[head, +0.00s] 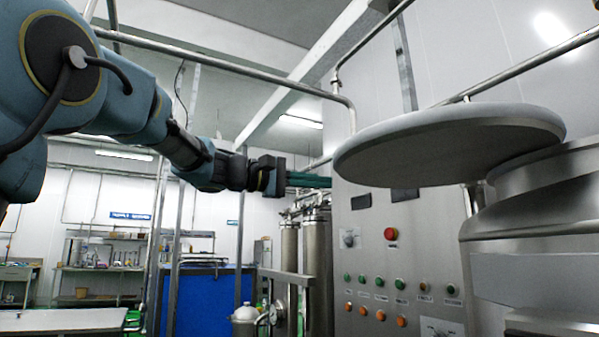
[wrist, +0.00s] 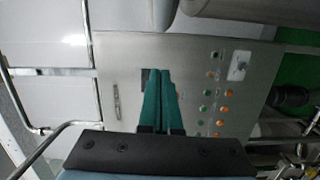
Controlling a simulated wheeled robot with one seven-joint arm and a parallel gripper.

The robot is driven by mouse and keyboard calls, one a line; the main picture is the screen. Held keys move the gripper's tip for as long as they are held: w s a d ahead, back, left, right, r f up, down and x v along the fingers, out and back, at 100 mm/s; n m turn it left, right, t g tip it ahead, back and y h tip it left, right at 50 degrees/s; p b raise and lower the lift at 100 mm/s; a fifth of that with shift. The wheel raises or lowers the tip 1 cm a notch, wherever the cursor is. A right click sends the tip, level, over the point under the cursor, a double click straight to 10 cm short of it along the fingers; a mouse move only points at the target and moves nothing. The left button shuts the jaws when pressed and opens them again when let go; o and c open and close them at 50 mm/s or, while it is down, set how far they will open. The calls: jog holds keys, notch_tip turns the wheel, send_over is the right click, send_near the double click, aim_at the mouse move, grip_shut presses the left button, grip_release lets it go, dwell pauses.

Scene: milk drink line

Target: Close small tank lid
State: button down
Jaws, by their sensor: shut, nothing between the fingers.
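The small tank lid (head: 450,140) is a round grey disc at the upper right of the head view. It juts out to the left of the metal tank (head: 545,220), slightly tilted, with its underside showing. Its right edge meets the tank's top rim; how it is hinged cannot be seen. My gripper (head: 318,180) is left of the lid and a little lower in the picture, and appears apart from it. Its green fingers are together and empty, as the wrist view also shows (wrist: 163,78). A grey rounded body at the top of the wrist view cannot be identified surely.
A steel control panel (head: 400,250) with several buttons stands behind the lid and gripper. Metal pipes (head: 230,65) run overhead. Steel cylinders (head: 318,260) and a blue box (head: 205,298) stand lower down. Open air lies between my gripper and the lid.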

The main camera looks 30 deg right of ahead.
jog(key=shift+s+d+f+p, duration=0.1)
jog(key=shift+s+d+p, duration=0.35)
jog(key=shift+s, duration=0.3)
jog(key=shift+s+d+p, duration=0.3)
jog(key=shift+s+d, duration=0.1)
jog(key=shift+s, duration=0.4)
jog(key=shift+s+d+f+p, duration=0.1)
jog(key=shift+s+d+p, duration=0.35)
jog(key=shift+s, duration=0.3)
